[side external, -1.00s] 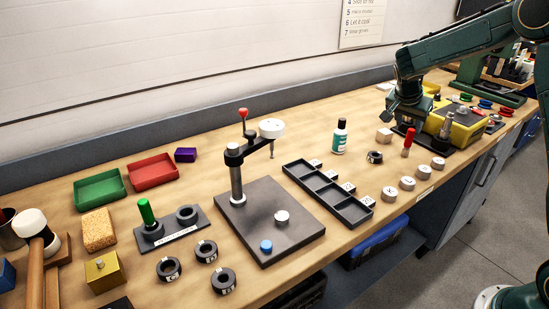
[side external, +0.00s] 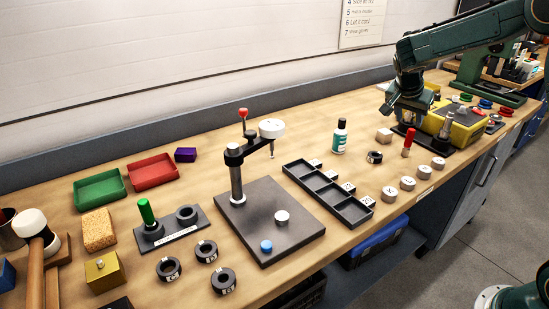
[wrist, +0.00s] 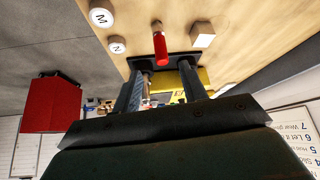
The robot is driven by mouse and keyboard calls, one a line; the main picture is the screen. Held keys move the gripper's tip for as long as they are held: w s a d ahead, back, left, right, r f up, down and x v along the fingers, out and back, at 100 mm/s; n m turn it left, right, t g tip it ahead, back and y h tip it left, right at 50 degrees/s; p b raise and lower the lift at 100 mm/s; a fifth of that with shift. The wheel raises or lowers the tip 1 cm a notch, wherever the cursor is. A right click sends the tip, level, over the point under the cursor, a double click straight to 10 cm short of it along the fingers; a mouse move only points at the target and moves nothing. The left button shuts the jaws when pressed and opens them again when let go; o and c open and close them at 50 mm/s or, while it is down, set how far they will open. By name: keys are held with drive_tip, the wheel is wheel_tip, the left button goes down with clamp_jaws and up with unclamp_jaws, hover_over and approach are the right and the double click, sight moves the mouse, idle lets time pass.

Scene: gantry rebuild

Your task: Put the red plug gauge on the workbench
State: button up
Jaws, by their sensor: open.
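My gripper (side external: 402,114) is above and behind the gauge in the side view, close to the dark plate and yellow bin. In the wrist view my two fingers (wrist: 163,72) are apart, with nothing held between them. The gauge's handle top appears just beyond the fingertips, but I cannot tell the exact gap.
A yellow bin (side external: 468,128) stands right of the gauge. A white-and-green bottle (side external: 340,136), a dark ring (side external: 375,157) and a pale block (side external: 384,135) are left of it. Several round lettered discs line the front edge. A press (side external: 237,180) and a green gauge (side external: 147,212) stand further left.

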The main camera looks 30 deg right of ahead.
drive_tip(key=s+a+r+n+t+y, duration=0.3)
drive_tip(key=s+a+r+n, duration=0.5)
drive_tip(key=s+a, duration=0.4)
drive_tip(key=s+a+n+t+y, duration=0.1)
drive_tip(key=s+a+n+y, duration=0.2)
drive_tip(key=s+a+n, duration=0.4)
drive_tip(key=s+a, duration=0.4)
drive_tip(key=s, duration=0.4)
drive_tip(key=shift+s+n, duration=0.15)
drive_tip(key=shift+n, duration=0.15)
